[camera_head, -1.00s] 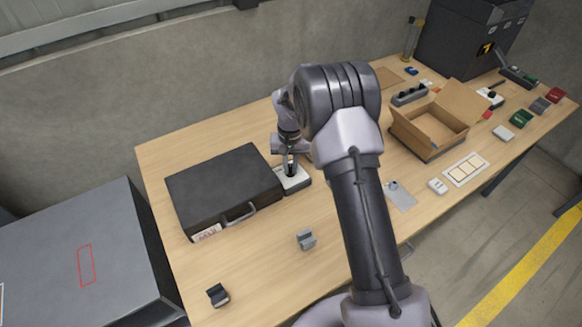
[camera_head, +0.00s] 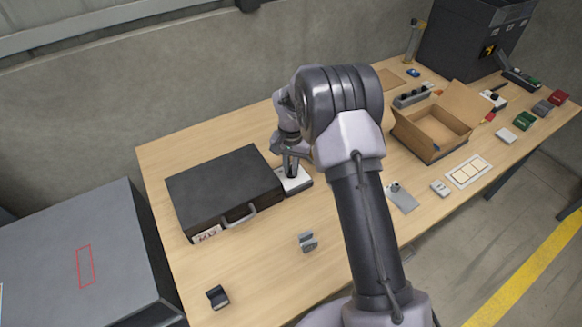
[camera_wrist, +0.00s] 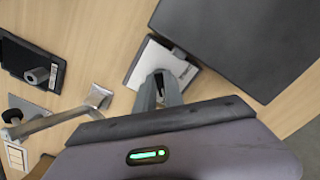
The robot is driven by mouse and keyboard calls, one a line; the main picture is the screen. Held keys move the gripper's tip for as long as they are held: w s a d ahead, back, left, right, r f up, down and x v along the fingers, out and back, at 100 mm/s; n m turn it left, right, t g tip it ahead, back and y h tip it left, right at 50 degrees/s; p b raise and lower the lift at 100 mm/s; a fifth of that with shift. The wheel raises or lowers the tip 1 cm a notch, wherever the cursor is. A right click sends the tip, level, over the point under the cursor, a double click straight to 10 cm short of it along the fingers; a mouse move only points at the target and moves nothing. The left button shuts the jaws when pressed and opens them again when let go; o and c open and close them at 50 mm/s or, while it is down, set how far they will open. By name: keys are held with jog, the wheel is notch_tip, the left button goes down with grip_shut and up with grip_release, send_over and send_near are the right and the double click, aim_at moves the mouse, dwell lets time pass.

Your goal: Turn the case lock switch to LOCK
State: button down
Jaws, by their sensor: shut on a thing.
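The case lock switch is a small box with a white top plate (camera_head: 299,185), on the table at the right side of the black case (camera_head: 222,188). In the wrist view its white plate (camera_wrist: 147,62) shows beside the dark case (camera_wrist: 245,40). My gripper (camera_head: 291,174) points down onto the switch. In the wrist view my gripper (camera_wrist: 161,88) is shut on the switch's knob, which the fingers mostly hide. A label lies on the plate beside the fingers, too small to read, so the knob's setting cannot be told.
A grey bracket (camera_head: 308,242) and a small dark holder (camera_head: 217,296) stand on the front of the table. An open cardboard box (camera_head: 433,133) and several small devices lie to the right, beyond my arm. The table between case and bracket is clear.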

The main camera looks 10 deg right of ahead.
aim_at(291, 171)
jog(key=c, duration=1.4)
grip_release()
jog(key=shift+c, duration=0.2)
notch_tip(291, 171, up, 18)
jog(key=p, duration=0.5)
jog(key=shift+f, duration=0.25)
